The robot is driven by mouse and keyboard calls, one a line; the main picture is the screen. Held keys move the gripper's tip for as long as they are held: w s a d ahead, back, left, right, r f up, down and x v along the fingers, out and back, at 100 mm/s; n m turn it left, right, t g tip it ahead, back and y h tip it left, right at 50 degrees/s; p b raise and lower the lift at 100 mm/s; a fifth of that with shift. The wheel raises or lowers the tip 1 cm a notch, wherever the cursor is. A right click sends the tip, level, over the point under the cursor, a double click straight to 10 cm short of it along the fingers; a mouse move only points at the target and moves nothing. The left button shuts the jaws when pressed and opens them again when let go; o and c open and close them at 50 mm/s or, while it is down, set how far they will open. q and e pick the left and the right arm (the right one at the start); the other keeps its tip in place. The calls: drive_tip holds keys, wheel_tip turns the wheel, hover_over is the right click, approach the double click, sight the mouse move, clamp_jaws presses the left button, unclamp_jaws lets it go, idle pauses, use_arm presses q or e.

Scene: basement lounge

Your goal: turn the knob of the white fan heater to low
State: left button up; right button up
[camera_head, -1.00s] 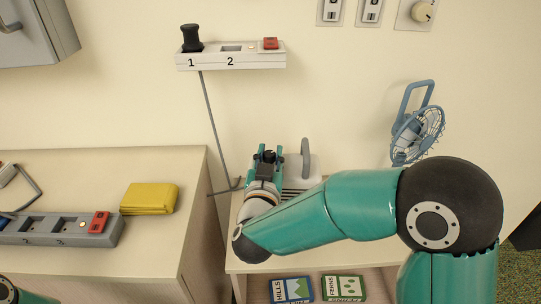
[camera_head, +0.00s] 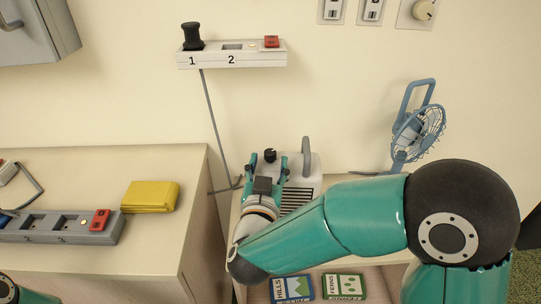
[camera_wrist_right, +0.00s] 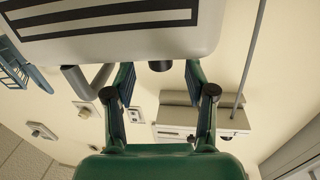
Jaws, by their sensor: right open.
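The white fan heater (camera_head: 312,183) stands on the light wooden shelf unit, with a dark slotted grille and a grey upright handle. My right arm hides part of it. Its black knob (camera_head: 270,156) is on its left part. My right gripper (camera_head: 268,163) is open at the knob, one finger on each side of it. In the right wrist view the heater's body (camera_wrist_right: 120,42) fills the top. The dark knob (camera_wrist_right: 161,66) shows between the spread fingertips (camera_wrist_right: 159,72), with gaps on both sides. The knob's setting cannot be read. My left gripper is out of view.
A blue clip fan (camera_head: 418,125) stands to the heater's right. A wall power strip (camera_head: 230,60) hangs above, its cable running down left of the heater. A cabinet at left bears a yellow bundle (camera_head: 150,197) and a grey power strip (camera_head: 60,230). Boxes lie on the lower shelf.

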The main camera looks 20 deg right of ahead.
drive_tip(key=v, duration=0.8)
